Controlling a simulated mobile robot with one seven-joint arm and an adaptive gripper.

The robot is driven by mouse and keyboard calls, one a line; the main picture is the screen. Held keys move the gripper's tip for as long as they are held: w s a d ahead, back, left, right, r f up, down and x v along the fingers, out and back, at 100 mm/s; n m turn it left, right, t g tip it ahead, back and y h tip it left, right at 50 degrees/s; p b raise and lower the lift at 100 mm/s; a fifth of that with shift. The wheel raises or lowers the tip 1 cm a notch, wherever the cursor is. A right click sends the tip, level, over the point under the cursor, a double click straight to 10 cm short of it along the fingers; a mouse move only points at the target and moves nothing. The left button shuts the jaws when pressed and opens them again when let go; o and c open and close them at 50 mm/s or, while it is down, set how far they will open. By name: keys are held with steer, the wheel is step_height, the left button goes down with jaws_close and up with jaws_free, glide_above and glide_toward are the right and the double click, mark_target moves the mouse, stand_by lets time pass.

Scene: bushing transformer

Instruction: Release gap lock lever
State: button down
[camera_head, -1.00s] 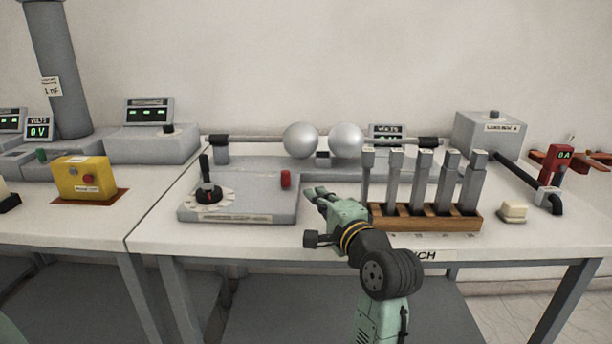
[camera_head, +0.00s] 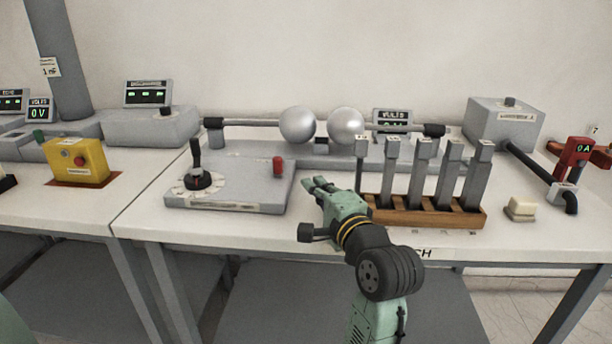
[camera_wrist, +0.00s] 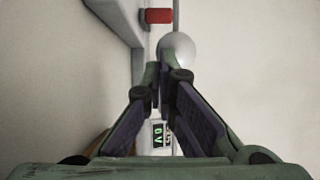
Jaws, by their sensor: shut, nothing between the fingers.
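A small red lever (camera_head: 279,166) stands upright at the right rear of a grey control box (camera_head: 230,190); I take it to be the gap lock lever. The box also bears a black-handled knob on a white dial (camera_head: 197,182). My gripper (camera_head: 315,184) is shut and empty, to the right of the red lever and nearer the camera, apart from it. In the wrist view the red lever (camera_wrist: 158,16) is at the top, beyond the closed fingertips (camera_wrist: 167,62), and a silver sphere (camera_wrist: 178,50) lies behind them.
Two silver spheres (camera_head: 298,124) on a horizontal rod stand behind. A wooden rack with several upright grey bars (camera_head: 424,211) is close to my gripper's right. A yellow box (camera_head: 80,162) is on the left table. The tabletop just in front of the grey box is clear.

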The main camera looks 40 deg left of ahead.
mark_target(280, 167)
steer(key=p+x, duration=0.1)
steer(key=x, duration=0.8)
steer(key=shift+a+p, duration=0.15)
steer(key=shift+p, duration=0.2)
steer(key=shift+s+a+r+p, duration=0.1)
steer(key=shift+s+r+p, duration=0.1)
steer(key=shift+p, duration=0.25)
steer(key=shift+s+a+p, duration=0.3)
steer(key=shift+s+p, duration=0.2)
steer(key=shift+p, duration=0.05)
steer(key=shift+s+a+p, duration=0.3)
steer(key=shift+s+p, duration=0.2)
steer(key=shift+p, duration=0.05)
steer(key=shift+s+a+f, duration=0.15)
steer(key=shift+a+f, duration=0.05)
steer(key=shift+s+d, duration=0.1)
steer(key=shift+s, duration=0.05)
